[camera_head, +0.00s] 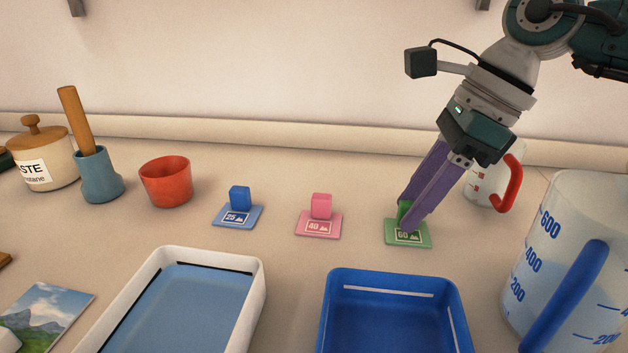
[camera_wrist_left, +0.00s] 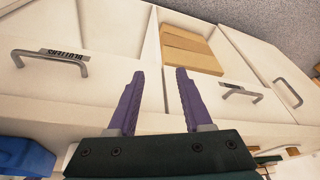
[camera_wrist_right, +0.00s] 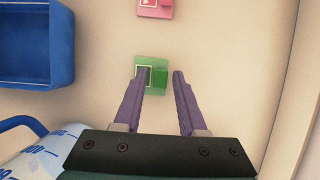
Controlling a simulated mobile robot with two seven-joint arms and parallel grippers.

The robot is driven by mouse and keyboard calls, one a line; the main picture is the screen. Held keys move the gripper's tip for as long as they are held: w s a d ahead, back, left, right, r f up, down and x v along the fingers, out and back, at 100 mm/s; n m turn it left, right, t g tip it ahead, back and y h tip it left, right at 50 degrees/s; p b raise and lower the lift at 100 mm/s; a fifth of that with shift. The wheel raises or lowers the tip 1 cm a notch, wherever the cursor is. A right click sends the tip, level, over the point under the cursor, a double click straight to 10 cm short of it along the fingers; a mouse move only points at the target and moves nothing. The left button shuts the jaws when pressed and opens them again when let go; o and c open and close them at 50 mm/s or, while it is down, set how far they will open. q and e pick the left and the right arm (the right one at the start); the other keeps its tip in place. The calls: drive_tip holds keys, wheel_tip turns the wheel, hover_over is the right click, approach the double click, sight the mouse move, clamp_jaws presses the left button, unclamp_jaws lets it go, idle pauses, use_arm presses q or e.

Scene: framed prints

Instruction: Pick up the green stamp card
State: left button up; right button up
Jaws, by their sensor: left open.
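The green stamp card (camera_head: 420,242), marked 60, lies flat on the counter with a small green block (camera_head: 402,209) standing on it. My right gripper (camera_head: 405,217) reaches down over it, with one purple finger in front of the block and partly hiding it. In the right wrist view its fingers are apart, with the green block (camera_wrist_right: 159,76) showing between the tips; I cannot tell whether they touch it. My left gripper (camera_wrist_left: 157,72) is open and empty, in front of drawers in the left wrist view.
A pink stamp card (camera_head: 317,229) and a blue one (camera_head: 237,217) lie to the left. A blue tray (camera_head: 458,322) and a white tray (camera_head: 257,285) stand nearer. A large measuring jug (camera_head: 548,215) and a red-handled mug (camera_head: 511,185) stand to the right.

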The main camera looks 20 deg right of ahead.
clamp_jaws()
drive_tip(key=shift+r, duration=0.15)
idle(0.4)
